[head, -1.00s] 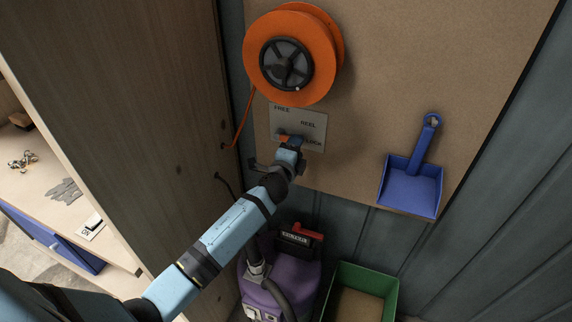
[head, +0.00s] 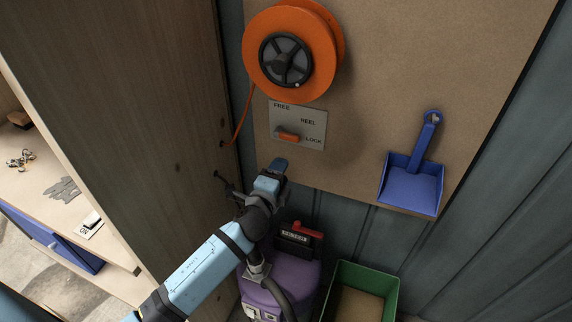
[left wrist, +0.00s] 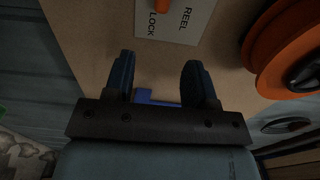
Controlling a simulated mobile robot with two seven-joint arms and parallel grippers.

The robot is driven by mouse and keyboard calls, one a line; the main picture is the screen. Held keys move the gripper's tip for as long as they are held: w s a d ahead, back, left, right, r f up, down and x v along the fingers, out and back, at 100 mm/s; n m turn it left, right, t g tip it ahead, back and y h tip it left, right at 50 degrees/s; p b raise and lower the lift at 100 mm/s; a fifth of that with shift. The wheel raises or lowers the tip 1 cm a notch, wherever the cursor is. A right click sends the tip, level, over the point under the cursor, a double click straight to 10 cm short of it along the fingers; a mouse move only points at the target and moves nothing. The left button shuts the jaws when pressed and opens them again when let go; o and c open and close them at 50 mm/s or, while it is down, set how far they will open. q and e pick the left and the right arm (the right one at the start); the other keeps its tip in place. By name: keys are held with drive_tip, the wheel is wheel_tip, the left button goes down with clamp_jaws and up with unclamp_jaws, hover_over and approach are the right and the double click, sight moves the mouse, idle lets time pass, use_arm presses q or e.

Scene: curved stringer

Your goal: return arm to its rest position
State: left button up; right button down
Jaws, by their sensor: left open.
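My left gripper (head: 279,166) is below the reel plate (head: 298,117) in the head view, apart from it. In the left wrist view its two dark blue fingers (left wrist: 161,82) stand apart with nothing held between them. The plate reads FREE, REEL and LOCK. Its orange lever (head: 288,136) points toward LOCK, and part of it shows at the top of the left wrist view (left wrist: 161,5). The orange cable reel (head: 318,60) hangs above the plate. My right gripper is in neither view.
A purple machine (head: 285,285) with a red-and-black top stands below the arm. A green bin (head: 341,268) is beside it. A blue dustpan (head: 411,188) hangs on the board at right. A wooden panel (head: 130,100) rises close on the left, with a shelf (head: 45,180) beyond.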

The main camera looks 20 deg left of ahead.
use_arm(q)
drive_tip(key=s+d+f+n+g+h+p, duration=0.1)
drive_tip(key=s+d+f+n+g+p, duration=0.1)
drive_tip(key=s, duration=0.6)
drive_tip(key=s+d+f+n+g+h+p, duration=0.1)
drive_tip(key=s+d+f+n+g+p, duration=0.1)
drive_tip(key=s+f+n, duration=0.3)
drive_tip(key=s+d+f+n+g+h+p, duration=0.2)
drive_tip(key=s+n, duration=0.5)
drive_tip(key=s, duration=0.6)
wheel_tip(320, 180, down, 2)
drive_tip(key=shift+d+f+g+p, duration=0.2)
drive_tip(key=shift+g+p, duration=0.3)
drive_tip(key=shift+p, duration=0.4)
drive_tip(key=shift+s, duration=0.1)
